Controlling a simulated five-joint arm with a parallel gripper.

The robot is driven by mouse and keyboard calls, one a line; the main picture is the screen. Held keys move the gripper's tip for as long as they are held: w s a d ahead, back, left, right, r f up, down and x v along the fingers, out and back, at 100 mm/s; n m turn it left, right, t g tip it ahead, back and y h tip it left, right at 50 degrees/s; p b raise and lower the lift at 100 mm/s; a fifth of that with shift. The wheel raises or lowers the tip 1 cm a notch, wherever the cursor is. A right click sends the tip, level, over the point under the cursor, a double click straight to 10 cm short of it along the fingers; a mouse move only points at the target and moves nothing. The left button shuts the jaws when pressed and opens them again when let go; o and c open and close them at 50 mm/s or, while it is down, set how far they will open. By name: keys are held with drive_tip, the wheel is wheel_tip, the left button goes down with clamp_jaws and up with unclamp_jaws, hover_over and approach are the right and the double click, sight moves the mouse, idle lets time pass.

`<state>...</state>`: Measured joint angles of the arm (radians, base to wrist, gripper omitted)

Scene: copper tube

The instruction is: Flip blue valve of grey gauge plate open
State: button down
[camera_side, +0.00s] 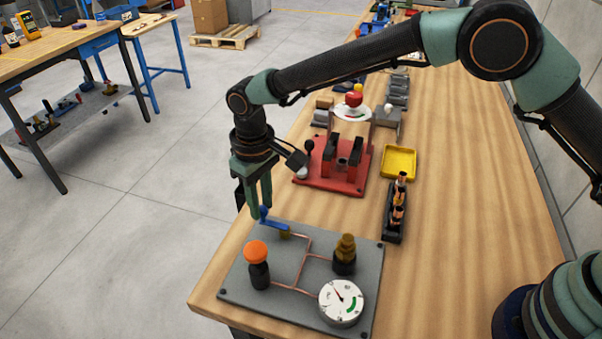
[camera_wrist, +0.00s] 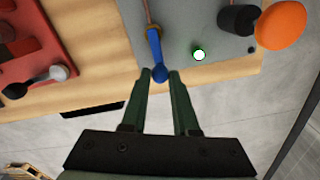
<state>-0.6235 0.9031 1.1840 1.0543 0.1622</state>
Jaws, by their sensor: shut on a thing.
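The grey gauge plate (camera_side: 240,291) lies flat at the near left end of the wooden bench. It carries copper tubing, a white dial gauge (camera_side: 341,302), an orange knob on a black body (camera_side: 257,256) and a brass fitting (camera_side: 345,250). The blue valve (camera_side: 272,222) sits at the plate's far left edge, its lever over a brass body. My gripper (camera_side: 258,211) points down at the lever's outer end. In the wrist view, my gripper (camera_wrist: 160,75) is shut on the end of the blue valve lever (camera_wrist: 155,50), which sits between the fingertips.
A red base (camera_side: 330,170) with black blocks and a black-knobbed lever stands just behind the plate. A black holder (camera_side: 396,215) with copper pieces and a yellow tray (camera_side: 398,162) stand to the right. The right side of the bench is clear.

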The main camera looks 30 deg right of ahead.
sight(261, 207)
drive_tip(key=shift+s+r, duration=0.1)
idle(0.4)
drive_tip(key=c, duration=0.7)
unclamp_jaws()
wheel_tip(261, 207, up, 12)
drive_tip(key=shift+r, duration=0.1)
